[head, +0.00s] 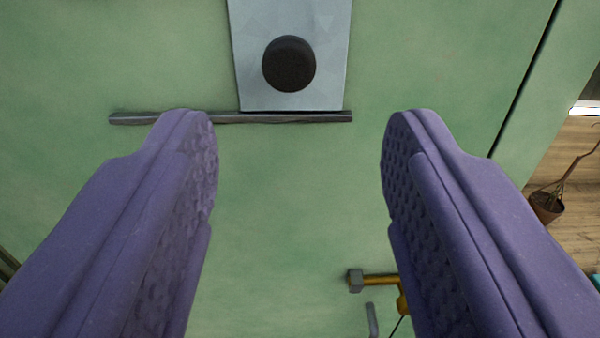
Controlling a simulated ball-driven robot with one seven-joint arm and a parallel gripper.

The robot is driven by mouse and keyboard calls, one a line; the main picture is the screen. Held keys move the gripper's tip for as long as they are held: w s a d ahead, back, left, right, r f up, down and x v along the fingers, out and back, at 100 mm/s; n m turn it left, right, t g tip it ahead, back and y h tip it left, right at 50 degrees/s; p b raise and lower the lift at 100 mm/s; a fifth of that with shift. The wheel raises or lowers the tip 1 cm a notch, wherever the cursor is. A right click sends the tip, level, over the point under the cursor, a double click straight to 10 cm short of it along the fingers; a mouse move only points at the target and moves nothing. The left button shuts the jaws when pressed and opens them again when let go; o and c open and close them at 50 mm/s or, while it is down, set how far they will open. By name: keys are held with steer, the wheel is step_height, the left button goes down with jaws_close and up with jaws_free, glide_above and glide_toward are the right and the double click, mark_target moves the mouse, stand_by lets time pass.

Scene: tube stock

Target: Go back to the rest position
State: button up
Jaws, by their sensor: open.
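My gripper (299,135) shows as two purple padded fingers, wide apart, with nothing between them. It is over a green surface (290,210). A grey bar (285,117) lies across the view near the fingertips, and its left part is close to the left fingertip. A light grey plate (255,25) with a dark round knob (289,64) is above the bar in the picture, between the fingers. I cannot tell how far the fingertips are from the surface.
A brass-coloured piece with a grey hexagonal end (355,281) is at the lower right, partly hidden by the right finger. A small grey rod (372,319) is near it. A potted plant (547,207) stands on the wooden floor (575,185) beyond the green surface's right edge.

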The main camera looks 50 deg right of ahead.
steer(key=w+a+r+n+t+y+b, duration=0.2)
steer(key=a+n+t+y+b, duration=0.1)
steer(key=a+y+b, duration=0.4)
steer(key=w+a+r+n+t+y+b, duration=0.2)
steer(key=a+r+t+y+b, duration=0.15)
steer(key=b, duration=0.65)
steer(key=s+a+r+n+g+y+b, duration=0.1)
steer(key=s+a+r+n+y+b, duration=0.1)
steer(key=s+b, duration=0.4)
steer(key=s+a+r+n+g+y+b, duration=0.1)
steer(key=s+a+r+n+b, duration=0.1)
steer(key=s+b, duration=0.5)
steer(key=s+a+n, duration=0.1)
steer(key=s+a, duration=0.1)
steer(key=s, duration=0.4)
steer(key=shift+s+a+r+y, duration=0.25)
steer(key=shift+s+r+y, duration=0.05)
steer(key=shift+s+y, duration=0.1)
